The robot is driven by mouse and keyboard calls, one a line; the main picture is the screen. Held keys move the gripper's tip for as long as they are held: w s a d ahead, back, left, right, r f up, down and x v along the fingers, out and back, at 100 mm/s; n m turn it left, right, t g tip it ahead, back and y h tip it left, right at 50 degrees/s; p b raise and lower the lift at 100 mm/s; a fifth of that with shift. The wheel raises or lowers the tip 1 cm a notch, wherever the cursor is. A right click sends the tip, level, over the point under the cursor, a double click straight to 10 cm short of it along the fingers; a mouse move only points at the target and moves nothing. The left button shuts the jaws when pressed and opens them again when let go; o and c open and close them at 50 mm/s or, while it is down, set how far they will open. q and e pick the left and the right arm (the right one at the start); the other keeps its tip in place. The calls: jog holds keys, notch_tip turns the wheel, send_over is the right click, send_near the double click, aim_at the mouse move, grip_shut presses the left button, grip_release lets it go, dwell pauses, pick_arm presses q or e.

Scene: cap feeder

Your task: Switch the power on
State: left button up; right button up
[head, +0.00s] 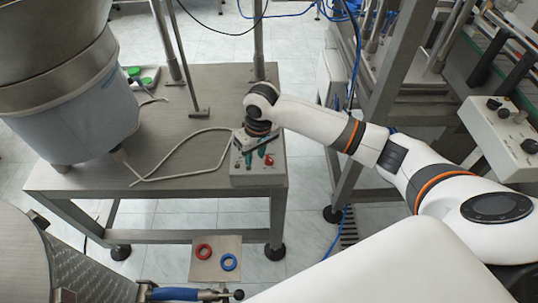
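A small light-grey control box (258,178) sits at the front right corner of the grey metal table. A red button or knob (269,160) shows on the right of its top face. My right gripper (255,156) points down over the box, and its two teal-tipped fingers appear apart with nothing seen between them. The gripper covers the back and middle of the box's face, so the power switch cannot be made out. Whether the fingertips touch the box cannot be told. My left gripper is not in view.
A large metal feeder bowl (75,110) stands on the left of the table (190,90). A pale cable (185,172) loops across the table to the box. Green buttons (147,81) sit behind the bowl. Red (203,251) and blue (228,262) rings lie below. Another control box (500,135) is at right.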

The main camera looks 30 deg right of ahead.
aim_at(269, 158)
jog(key=w+d+r+m+h, duration=0.1)
jog(key=w+d+r, duration=0.1)
jog(key=d+r, duration=0.35)
jog(key=shift+g, duration=0.4)
jog(key=f, duration=1)
jog(key=shift+s+a+f+p, duration=0.15)
jog(key=shift+s+f+p, duration=0.05)
jog(key=shift+f+p, duration=0.2)
jog(key=shift+c, duration=0.2)
grip_shut()
